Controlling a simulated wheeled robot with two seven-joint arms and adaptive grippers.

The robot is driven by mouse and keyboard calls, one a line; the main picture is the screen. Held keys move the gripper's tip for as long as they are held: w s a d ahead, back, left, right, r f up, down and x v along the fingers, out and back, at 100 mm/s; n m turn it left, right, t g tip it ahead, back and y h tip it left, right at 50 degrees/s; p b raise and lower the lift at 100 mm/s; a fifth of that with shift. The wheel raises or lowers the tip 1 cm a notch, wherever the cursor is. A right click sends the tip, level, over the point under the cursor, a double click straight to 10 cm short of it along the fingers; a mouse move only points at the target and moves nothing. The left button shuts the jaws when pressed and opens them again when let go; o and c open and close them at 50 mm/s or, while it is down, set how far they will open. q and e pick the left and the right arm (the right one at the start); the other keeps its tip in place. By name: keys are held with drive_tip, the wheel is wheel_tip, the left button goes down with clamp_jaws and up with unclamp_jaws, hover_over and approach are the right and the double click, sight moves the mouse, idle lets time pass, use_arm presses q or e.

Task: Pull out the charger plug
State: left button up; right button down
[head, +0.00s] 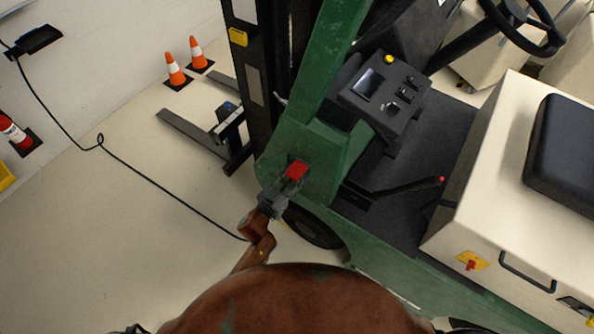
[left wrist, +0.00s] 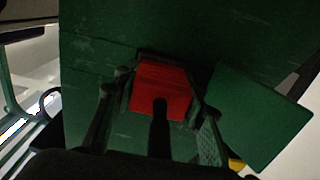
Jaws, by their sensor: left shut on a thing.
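The charger plug (head: 297,169) is a red block at the front of the green forklift body (head: 300,146). In the left wrist view the red plug (left wrist: 161,89) sits against the green panel, with a dark cable (left wrist: 159,130) coming out towards the camera. My left gripper (head: 289,178) is shut on the plug, with one finger on each side in the left wrist view (left wrist: 160,100). A dark rim shows around the plug at the panel; I cannot tell how deep the plug sits.
A black cable (head: 150,180) runs from a wall unit (head: 38,40) across the floor to my left arm. Two orange cones (head: 175,69) and the forks (head: 190,133) are at the upper left. A lever (head: 400,190) and control panel (head: 382,88) are at the right.

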sight(287, 184)
use_arm(q)
clamp_jaws()
drive_tip(key=shift+s, duration=0.1)
drive_tip(key=shift+p+v, duration=0.85)
drive_tip(key=shift+v, duration=0.5)
drive_tip(key=shift+p+v, duration=0.8)
drive_tip(key=shift+v, duration=0.8)
